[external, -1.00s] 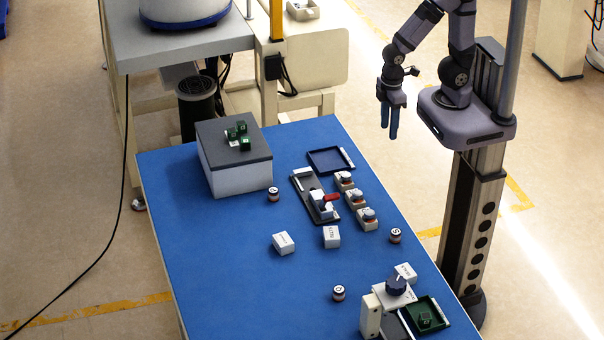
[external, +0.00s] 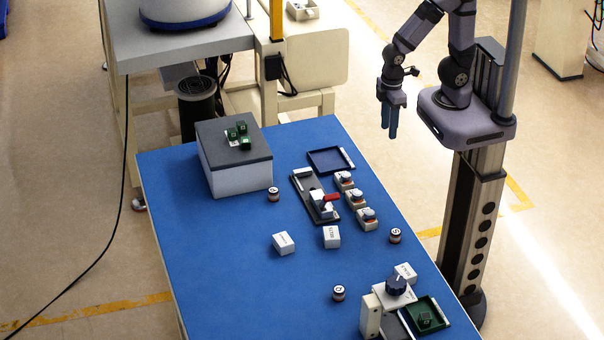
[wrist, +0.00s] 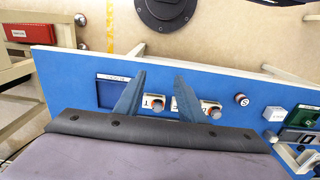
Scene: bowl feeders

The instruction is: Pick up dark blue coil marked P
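No coil with a readable P and a clear dark blue colour shows. Small dark round pieces with pale marked tops stand on the blue table: one near the grey-topped box (external: 273,194), one at the right edge (external: 395,236), one near the front (external: 338,293). Their colours and most marks are too small to tell. The wrist view shows one round piece (wrist: 241,99) with a mark like S. My gripper (external: 389,134) hangs empty beyond the table's right edge, well above the floor. Its two blue fingers (wrist: 161,74) are apart in the wrist view.
Several white blocks with dark-and-orange tops (external: 355,198) line the right side beside a black fixture (external: 304,183). A dark blue tray (external: 327,150) lies behind. A dark knob (external: 397,285) tops a front fixture, beside a green tray (external: 441,313).

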